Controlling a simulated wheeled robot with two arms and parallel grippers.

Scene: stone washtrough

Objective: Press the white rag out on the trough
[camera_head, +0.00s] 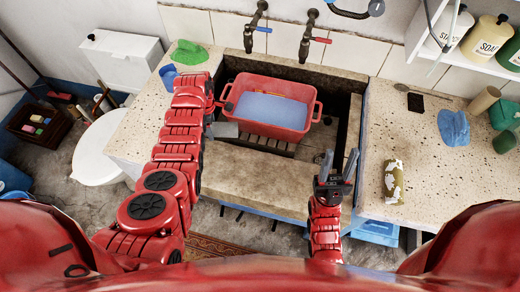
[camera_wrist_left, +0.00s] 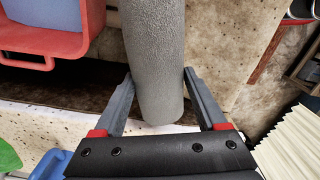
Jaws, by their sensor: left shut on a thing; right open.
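My left gripper (camera_wrist_left: 158,76) has its two fingers on either side of a grey, rough-textured roll (camera_wrist_left: 155,38) in the left wrist view. The roll may be the white rag, wet and rolled; its colour shows grey. In the head view, my left arm reaches to the left side of the stone trough (camera_head: 250,176), where a small grey piece (camera_head: 224,130) shows beside the red tub; its link to the roll is unclear. My right gripper (camera_head: 339,166) is open and empty over the trough's front right part.
A red tub (camera_head: 268,130) with bluish water stands in the trough, under two taps (camera_head: 305,40). A patterned roll (camera_head: 393,182) and a blue cloth (camera_head: 453,127) lie on the right counter. A green cloth (camera_head: 188,52) lies at the back left. The trough's front ledge is mostly bare.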

